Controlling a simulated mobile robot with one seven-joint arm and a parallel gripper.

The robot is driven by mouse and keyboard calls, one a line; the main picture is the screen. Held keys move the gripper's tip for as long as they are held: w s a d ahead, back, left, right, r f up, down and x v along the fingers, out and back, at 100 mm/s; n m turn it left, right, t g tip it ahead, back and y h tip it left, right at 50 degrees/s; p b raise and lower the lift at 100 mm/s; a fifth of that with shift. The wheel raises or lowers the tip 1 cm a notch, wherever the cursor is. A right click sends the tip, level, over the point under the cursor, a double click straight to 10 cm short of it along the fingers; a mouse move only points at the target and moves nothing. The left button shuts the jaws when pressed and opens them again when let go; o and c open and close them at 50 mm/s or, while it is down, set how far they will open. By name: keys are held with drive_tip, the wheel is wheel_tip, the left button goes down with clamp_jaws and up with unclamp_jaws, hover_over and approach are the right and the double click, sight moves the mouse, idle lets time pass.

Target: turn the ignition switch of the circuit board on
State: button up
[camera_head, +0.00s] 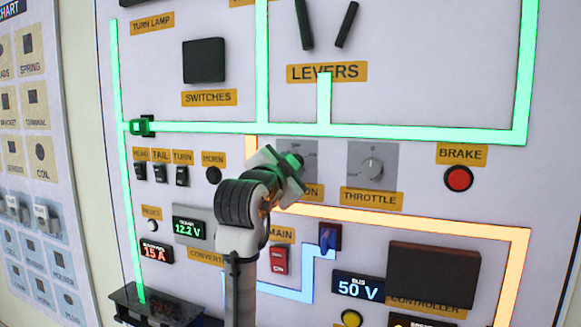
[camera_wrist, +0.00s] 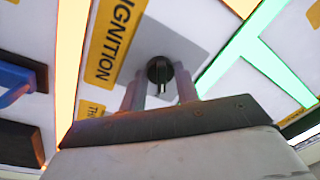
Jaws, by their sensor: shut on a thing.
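The ignition switch (camera_wrist: 160,70) is a round black knob on a grey plate, beside an orange IGNITION label (camera_wrist: 113,42) in the wrist view. My gripper (camera_wrist: 158,90) is shut on this knob, with one pale finger on each side of it. In the head view my gripper (camera_head: 289,164) reaches up to the panel and covers the knob and most of its label. A corner of the grey ignition plate (camera_head: 308,149) shows above my gripper. The exact angle of the knob is hard to tell.
The throttle dial (camera_head: 372,168) sits just right of the ignition, with the red brake button (camera_head: 458,178) beyond it. The horn button (camera_head: 213,175) and small toggle switches are to the left. A red main switch (camera_head: 279,260) lies below, near my arm.

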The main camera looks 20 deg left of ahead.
drive_tip(key=o, duration=1)
drive_tip(key=s+b, duration=0.1)
drive_tip(key=s, duration=0.3)
drive_tip(key=s+b, duration=0.2)
drive_tip(key=s, duration=0.3)
drive_tip(key=s+f+b, duration=0.1)
drive_tip(key=s, duration=0.4)
drive_tip(key=shift+b, duration=0.3)
drive_tip(key=shift+w+d, duration=0.1)
